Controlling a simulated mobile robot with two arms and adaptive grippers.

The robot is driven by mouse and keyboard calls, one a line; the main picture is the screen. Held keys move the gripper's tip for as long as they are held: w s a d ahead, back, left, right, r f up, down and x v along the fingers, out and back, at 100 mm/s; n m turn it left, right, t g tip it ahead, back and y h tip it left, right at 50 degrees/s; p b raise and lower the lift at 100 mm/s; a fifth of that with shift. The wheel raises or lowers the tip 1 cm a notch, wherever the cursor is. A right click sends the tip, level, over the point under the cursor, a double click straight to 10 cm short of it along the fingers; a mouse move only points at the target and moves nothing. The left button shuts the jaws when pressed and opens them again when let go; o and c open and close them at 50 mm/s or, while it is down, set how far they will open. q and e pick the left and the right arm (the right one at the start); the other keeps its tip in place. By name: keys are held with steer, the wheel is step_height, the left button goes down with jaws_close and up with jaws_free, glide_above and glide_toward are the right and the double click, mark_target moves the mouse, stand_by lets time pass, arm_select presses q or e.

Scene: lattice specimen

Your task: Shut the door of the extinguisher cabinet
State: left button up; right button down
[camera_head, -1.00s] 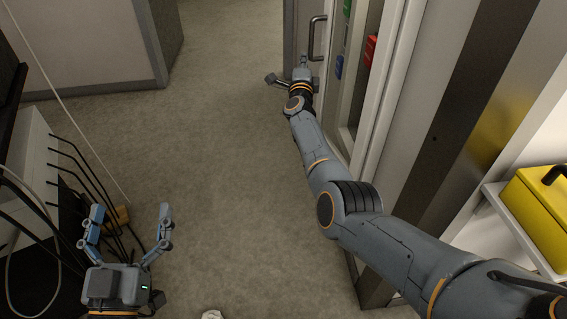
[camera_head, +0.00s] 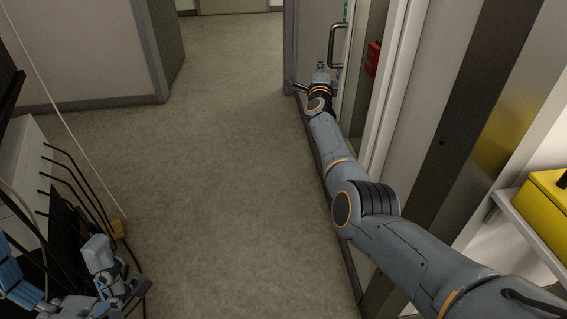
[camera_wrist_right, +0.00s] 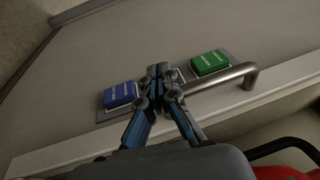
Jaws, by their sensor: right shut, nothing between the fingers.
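The door (camera_wrist_right: 210,35) is a grey panel with a pale edge in the right wrist view. It carries a metal bar handle (camera_wrist_right: 225,80), a blue label (camera_wrist_right: 120,95) and a green label (camera_wrist_right: 210,63). The handle also shows in the head view (camera_head: 333,45). How far the door stands open is hard to tell. My right gripper (camera_wrist_right: 158,70) is shut and empty, its fingertips over the panel between the labels, beside the handle. Contact is unclear. In the head view it (camera_head: 320,66) is small and partly hidden. My left gripper (camera_head: 52,255) is open and empty at lower left.
A red object (camera_head: 373,58) shows beyond the door frame, and red (camera_wrist_right: 290,172) shows low right in the wrist view. A yellow case (camera_head: 545,215) sits on a shelf at right. A rack with black prongs (camera_head: 70,165) stands left. The floor (camera_head: 220,180) between is clear.

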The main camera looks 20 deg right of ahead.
stand_by(0.5)
steer(key=v, duration=0.7)
steer(key=shift+s, duration=0.25)
steer(key=shift+s+f, duration=0.1)
steer(key=shift+f, duration=0.1)
